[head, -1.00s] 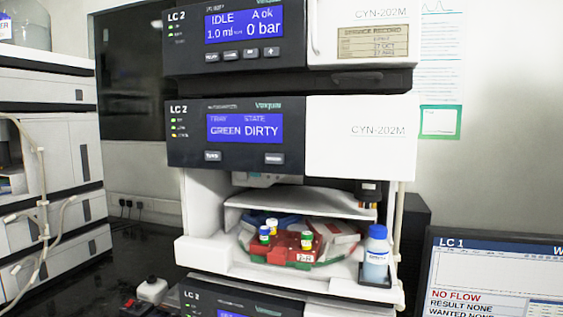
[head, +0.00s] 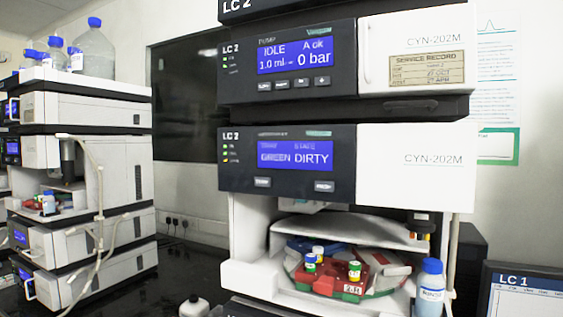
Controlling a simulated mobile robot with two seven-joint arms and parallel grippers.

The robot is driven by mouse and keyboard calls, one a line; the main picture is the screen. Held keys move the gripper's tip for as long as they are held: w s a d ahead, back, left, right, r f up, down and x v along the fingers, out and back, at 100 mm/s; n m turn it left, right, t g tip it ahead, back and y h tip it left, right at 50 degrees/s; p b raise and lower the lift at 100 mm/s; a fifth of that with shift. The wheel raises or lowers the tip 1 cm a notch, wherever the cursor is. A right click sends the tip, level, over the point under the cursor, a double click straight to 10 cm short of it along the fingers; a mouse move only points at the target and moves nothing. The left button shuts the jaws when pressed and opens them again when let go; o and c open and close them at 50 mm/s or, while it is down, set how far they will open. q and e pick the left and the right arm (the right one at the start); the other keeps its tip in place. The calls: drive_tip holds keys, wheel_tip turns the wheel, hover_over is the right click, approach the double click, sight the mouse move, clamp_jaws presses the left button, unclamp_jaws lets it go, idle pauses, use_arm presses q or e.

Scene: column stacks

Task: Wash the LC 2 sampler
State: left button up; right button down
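The LC 2 sampler (head: 265,160) is in the middle of the head view, under the LC 2 pump module (head: 375,60). Its display (head: 295,155) reads GREEN and DIRTY. Two grey buttons sit below the display; the right one (head: 324,185) has a label too blurred to read surely. The sampler's open bay holds a tray (head: 350,292) with red, green, blue and white sections and a few capped vials (head: 318,252). A blue-capped bottle (head: 430,290) stands at the bay's right. Neither of my grippers is in view.
Another instrument stack (head: 85,120) with bottles on top (head: 92,50) stands at the left, with pale tubing hanging at its side. An LC 1 monitor (head: 525,292) is at the lower right. A small white container (head: 194,307) is on the dark bench between the stacks.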

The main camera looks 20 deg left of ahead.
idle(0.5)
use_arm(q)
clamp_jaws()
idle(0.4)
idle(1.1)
